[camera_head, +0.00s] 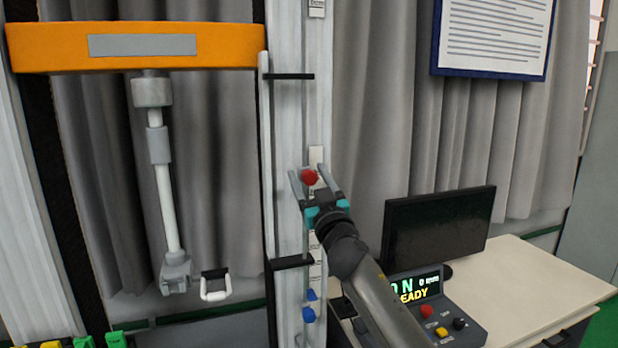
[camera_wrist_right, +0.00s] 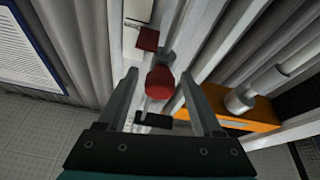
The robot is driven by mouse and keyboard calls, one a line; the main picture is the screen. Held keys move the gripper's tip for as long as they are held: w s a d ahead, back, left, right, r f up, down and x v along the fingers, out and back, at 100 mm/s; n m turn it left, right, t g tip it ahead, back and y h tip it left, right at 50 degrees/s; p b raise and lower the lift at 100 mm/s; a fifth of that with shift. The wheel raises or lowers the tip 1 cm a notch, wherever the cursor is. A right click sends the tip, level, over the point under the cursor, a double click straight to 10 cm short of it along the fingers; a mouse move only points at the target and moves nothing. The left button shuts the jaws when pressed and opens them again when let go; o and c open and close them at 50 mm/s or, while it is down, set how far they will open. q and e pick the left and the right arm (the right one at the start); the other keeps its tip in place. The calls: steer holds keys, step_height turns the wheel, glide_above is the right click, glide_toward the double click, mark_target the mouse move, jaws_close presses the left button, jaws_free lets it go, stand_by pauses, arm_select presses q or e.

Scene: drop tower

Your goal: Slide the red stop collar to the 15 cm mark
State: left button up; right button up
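The red stop collar shows as a round red knob (camera_head: 309,177) on the front of the upright light-grey tower column (camera_head: 302,130). In the right wrist view the knob (camera_wrist_right: 160,82) sits between my fingers, with a red block (camera_wrist_right: 148,40) beyond it against the column. My right gripper (camera_head: 308,174) is open around the knob, and the wrist view shows gaps on both sides of it. The scale marks on the column are too small to read, so the collar's height is not readable. My left gripper is not in view.
An orange crossbar (camera_head: 220,45) crosses the upper left, with a grey and white rod (camera_head: 165,190) hanging below it. Blue knobs (camera_head: 308,315) sit lower on the column. Black brackets (camera_head: 288,76) jut from it. A control box (camera_head: 440,310) and monitor (camera_head: 437,228) stand at the right.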

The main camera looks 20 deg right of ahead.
jaws_close()
stand_by(0.3)
stand_by(0.9)
